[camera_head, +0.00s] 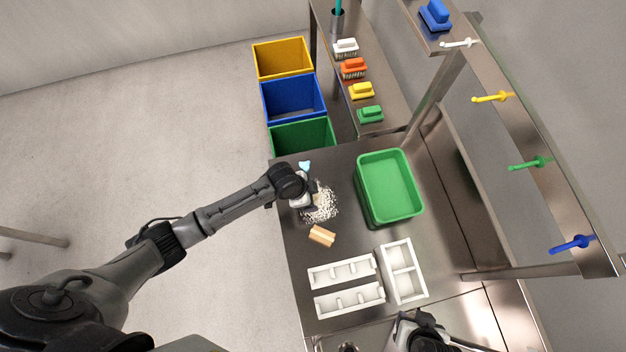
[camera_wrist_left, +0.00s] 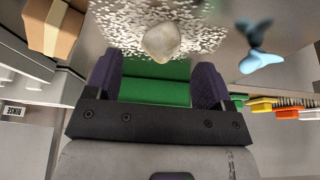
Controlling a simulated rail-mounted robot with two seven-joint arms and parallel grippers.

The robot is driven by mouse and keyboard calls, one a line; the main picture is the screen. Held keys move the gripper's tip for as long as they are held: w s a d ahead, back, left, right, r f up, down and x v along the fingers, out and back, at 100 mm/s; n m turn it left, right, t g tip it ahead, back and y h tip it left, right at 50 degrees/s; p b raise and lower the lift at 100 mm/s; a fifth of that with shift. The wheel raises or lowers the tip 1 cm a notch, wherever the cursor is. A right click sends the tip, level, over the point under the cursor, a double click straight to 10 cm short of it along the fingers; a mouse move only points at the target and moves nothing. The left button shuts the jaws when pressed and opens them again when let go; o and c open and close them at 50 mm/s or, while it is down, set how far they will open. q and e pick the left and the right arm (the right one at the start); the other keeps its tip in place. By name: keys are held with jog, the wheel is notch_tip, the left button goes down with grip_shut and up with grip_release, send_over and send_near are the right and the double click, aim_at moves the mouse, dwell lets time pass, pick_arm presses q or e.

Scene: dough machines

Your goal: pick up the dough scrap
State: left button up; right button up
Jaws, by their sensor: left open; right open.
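The dough scrap (camera_wrist_left: 161,41) is a pale beige rounded lump among white crumbs in the left wrist view. In the head view the left gripper (camera_head: 303,201) is at the left side of the white crumb patch (camera_head: 325,205) on the steel table (camera_head: 347,223). My right gripper (camera_head: 422,328) is open near the bottom of the head view, away from the crumbs.
A tan block (camera_head: 321,236) and white divided trays (camera_head: 345,300) lie below the crumbs. A green tub (camera_head: 390,188) stands to the right. A small light blue piece (camera_head: 305,166) lies above. Yellow, blue and green bins (camera_head: 300,133) stand beyond the table.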

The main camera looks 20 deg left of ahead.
pick_arm(q)
jog(key=shift+x, duration=1.8)
jog(key=shift+w, duration=0.1)
jog(key=c, duration=1)
jog(key=shift+c, duration=0.2)
